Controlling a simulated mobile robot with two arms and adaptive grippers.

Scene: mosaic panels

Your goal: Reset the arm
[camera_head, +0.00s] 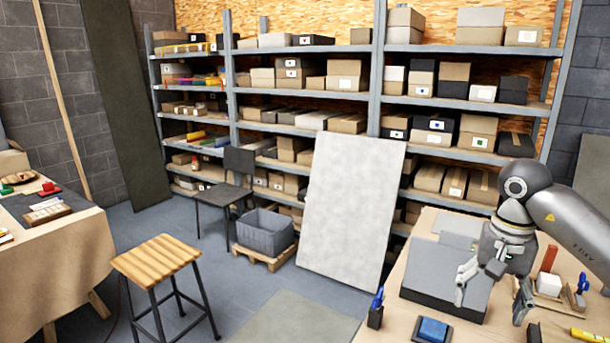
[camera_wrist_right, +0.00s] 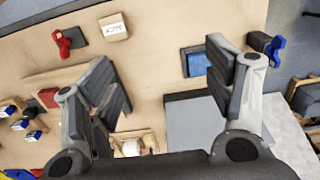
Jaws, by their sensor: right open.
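My right arm comes in from the right edge in the camera_head view. My right gripper (camera_head: 492,298) hangs over the wooden table (camera_head: 400,325), pointing down, with its two fingers spread apart and nothing between them. It also shows in the right wrist view (camera_wrist_right: 163,82), where its fingers are wide apart above the tan tabletop. It is at the right side of a flat dark grey block (camera_head: 447,272); I cannot tell its exact height. My left arm and left gripper do not show.
On the right table are a blue pad in a dark tray (camera_head: 432,329), a blue-handled tool in a holder (camera_head: 376,309), and a red block (camera_head: 548,259). A stool (camera_head: 155,259), a black chair (camera_head: 238,162), a grey crate (camera_head: 265,232) and a leaning pale panel (camera_head: 350,205) stand beyond.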

